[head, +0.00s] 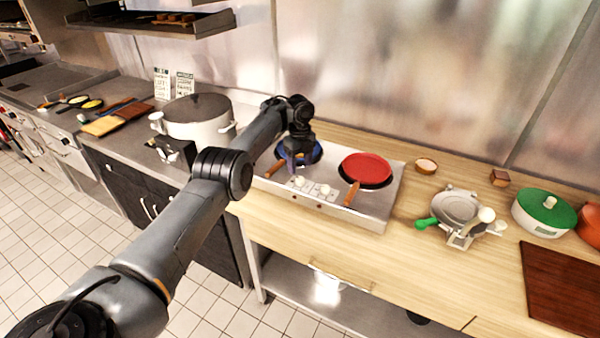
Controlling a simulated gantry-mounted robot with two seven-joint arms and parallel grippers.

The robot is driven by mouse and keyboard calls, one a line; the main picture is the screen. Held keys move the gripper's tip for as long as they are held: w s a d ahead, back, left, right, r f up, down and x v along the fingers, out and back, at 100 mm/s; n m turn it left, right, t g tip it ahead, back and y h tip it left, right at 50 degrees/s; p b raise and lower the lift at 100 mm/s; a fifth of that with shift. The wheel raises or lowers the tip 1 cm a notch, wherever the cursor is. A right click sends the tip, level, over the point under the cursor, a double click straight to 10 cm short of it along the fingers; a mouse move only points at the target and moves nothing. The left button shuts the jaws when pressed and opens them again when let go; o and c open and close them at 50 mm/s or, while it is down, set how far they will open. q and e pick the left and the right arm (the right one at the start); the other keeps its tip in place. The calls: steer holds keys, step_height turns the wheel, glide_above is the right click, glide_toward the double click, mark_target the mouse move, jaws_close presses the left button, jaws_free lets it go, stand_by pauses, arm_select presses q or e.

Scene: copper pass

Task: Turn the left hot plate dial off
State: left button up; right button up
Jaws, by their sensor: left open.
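The steel hot plate (372,216) stands on the wooden counter with two burners. Its left dial (298,180) and right dial (325,190) are small pale knobs on the front part of the top. How far each dial is turned is too small to tell. My left gripper (291,167) is open, pointing down over the left burner, just behind and left of the left dial. It seems apart from the dial, and its fingers are partly blurred. My right gripper is out of view.
A blue pan (311,153) on the left burner is partly hidden by my left gripper; its handle points to the front left. A red pan (366,168) sits on the right burner, handle forward. A large lidded pot (199,126) stands left, and a green-lidded pot (544,210) right.

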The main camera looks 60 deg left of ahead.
mark_target(299, 178)
arm_select(q)
step_height(299, 178, up, 5)
steer(key=shift+f, duration=0.1)
steer(key=shift+s, duration=0.15)
stand_by(0.5)
